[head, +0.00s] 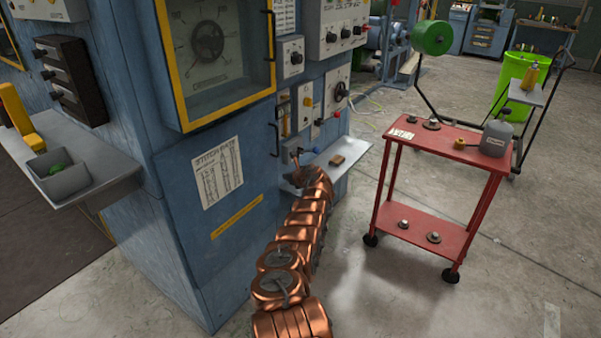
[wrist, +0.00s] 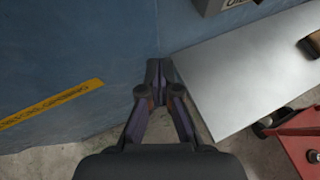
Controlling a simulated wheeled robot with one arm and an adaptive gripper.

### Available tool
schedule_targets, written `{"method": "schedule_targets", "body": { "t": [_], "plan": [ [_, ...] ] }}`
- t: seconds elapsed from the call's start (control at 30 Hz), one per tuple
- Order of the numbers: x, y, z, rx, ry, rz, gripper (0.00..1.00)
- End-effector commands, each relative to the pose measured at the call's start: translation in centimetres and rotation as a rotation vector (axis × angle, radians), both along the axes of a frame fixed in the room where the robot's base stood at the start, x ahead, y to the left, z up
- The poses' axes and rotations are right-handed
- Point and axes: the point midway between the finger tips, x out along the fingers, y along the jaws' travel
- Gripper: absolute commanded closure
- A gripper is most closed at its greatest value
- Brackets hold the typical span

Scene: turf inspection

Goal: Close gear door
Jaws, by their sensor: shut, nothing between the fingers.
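A blue door panel (head: 215,200) with a paper chart and a yellow label strip is set low in the blue cabinet. A dark handle (head: 274,140) is at its right edge. The panel looks nearly flush; I cannot tell whether it is fully closed. In the wrist view my gripper (wrist: 157,70) is shut and empty, over the boundary between the blue surface (wrist: 70,60) and the shelf. Whether it touches the panel is unclear.
A yellow-framed window (head: 185,100) is above the panel. A grey shelf (head: 325,165) with a small brown block (head: 337,160) sticks out at right; it also fills the wrist view's right (wrist: 235,85). A red cart (head: 440,145) stands further right. Bare floor lies between.

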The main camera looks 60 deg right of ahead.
Motion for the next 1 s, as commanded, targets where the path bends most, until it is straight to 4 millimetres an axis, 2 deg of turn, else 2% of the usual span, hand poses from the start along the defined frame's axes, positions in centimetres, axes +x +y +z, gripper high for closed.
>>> {"method": "schedule_targets", "body": {
  "t": [0.27, 1.0],
  "plan": [
    [-1.2, 0.5, 0.8, -0.002, 0.001, 0.006, 1.0],
    [-7.1, 0.4, 4.1, 0.0, 0.002, 0.004, 1.0]
  ]
}}
